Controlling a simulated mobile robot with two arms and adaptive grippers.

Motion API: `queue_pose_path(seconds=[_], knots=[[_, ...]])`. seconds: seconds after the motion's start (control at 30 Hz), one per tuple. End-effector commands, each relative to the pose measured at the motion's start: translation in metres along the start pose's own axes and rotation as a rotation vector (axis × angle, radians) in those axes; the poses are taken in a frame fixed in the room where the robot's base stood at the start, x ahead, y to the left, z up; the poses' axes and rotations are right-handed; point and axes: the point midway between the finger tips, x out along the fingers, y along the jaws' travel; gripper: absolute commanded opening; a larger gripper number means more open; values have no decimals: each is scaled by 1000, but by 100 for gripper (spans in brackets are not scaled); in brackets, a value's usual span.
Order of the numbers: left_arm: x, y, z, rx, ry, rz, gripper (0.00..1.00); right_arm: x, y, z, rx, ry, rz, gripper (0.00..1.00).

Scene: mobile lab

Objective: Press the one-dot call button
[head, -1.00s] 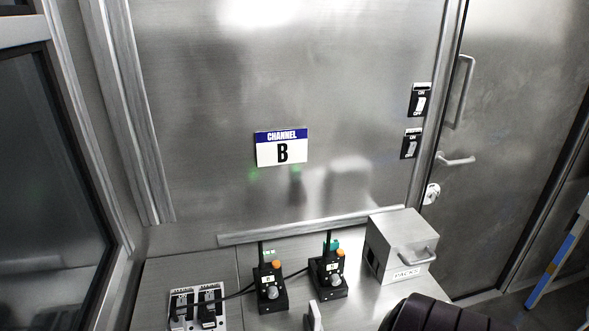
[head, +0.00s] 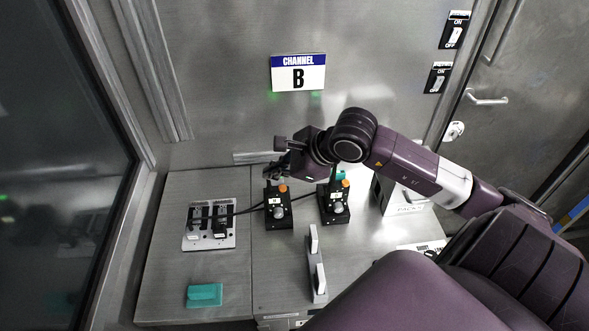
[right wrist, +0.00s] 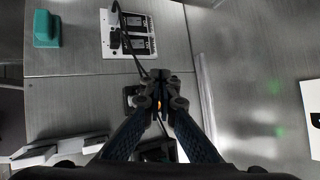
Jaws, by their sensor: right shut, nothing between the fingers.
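Two black handsets, a left one (head: 278,210) and a right one (head: 335,208), stand on the metal counter. Each has an orange top piece and a grey knob. No dot markings can be made out on either. My right gripper (head: 270,173) is shut and empty, just above and behind the left handset in the head view. In the right wrist view its closed fingertips (right wrist: 161,80) are over the handsets, with a bit of orange showing between the fingers. They hide much of what is below. My left gripper is out of view.
A socket panel (head: 209,236) with plugs and black cables is on the left of the counter (head: 165,285). A teal block (head: 205,295) lies in front. My right arm partly hides a metal box (head: 390,205).

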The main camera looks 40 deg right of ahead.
Motion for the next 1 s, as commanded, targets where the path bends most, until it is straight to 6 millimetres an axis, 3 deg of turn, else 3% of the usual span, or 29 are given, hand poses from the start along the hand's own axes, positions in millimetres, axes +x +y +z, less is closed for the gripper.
queue_pose_path(seconds=[0.1, 0.3, 0.73, 1.0], knots=[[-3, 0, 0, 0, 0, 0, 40, -14, -24, 2, -33, 21, -75, 0], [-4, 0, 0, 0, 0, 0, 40, -23, -40, 1, -52, 39, -125, 0], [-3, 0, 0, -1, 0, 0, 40, -20, -38, 0, -52, 38, -124, 0], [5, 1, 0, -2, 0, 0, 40, -4, -29, -13, -51, 39, -121, 0]])
